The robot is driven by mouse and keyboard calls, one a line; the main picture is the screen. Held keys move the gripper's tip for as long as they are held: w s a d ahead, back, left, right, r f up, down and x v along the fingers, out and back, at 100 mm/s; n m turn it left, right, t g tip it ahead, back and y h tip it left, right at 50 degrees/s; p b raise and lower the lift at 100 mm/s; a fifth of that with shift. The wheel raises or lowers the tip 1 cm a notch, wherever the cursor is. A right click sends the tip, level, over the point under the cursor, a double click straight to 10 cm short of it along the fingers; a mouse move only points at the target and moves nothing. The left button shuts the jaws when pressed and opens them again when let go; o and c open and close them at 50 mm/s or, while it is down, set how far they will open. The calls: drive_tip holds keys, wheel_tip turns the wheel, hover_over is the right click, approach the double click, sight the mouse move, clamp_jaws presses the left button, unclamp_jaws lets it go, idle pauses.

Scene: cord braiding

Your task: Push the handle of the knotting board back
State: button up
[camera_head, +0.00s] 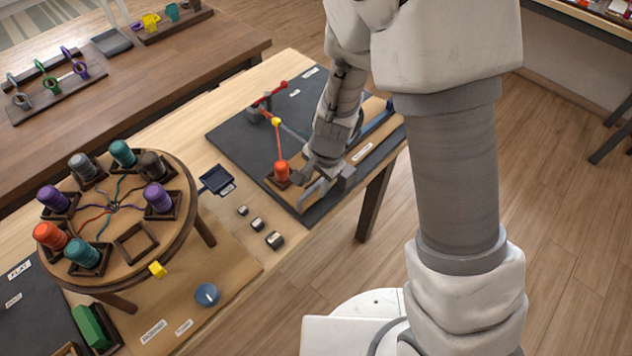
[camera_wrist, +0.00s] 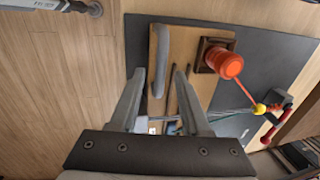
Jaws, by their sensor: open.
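The knotting board is a pale wooden board (camera_head: 374,112) on a dark mat at the right end of the table; it also shows in the wrist view (camera_wrist: 190,42). Its handle is a grey rounded bar (camera_wrist: 159,45), also seen in the head view (camera_head: 307,197). My gripper (camera_wrist: 160,75) is open, with one finger on each side of the handle's near part in the picture. I cannot tell whether a finger touches it. In the head view my gripper (camera_head: 325,172) is low over the board and hides part of it.
An orange bobbin (camera_head: 282,171) sits in a square holder beside the handle, its cord running to a yellow bead (camera_head: 276,122) by a red-armed post. A round braiding stand (camera_head: 120,270) with several coloured bobbins stands left. Small metal weights (camera_head: 257,224) lie between them.

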drive_tip(key=shift+f, duration=0.2)
clamp_jaws()
drive_tip(key=shift+a, duration=0.1)
idle(1.3)
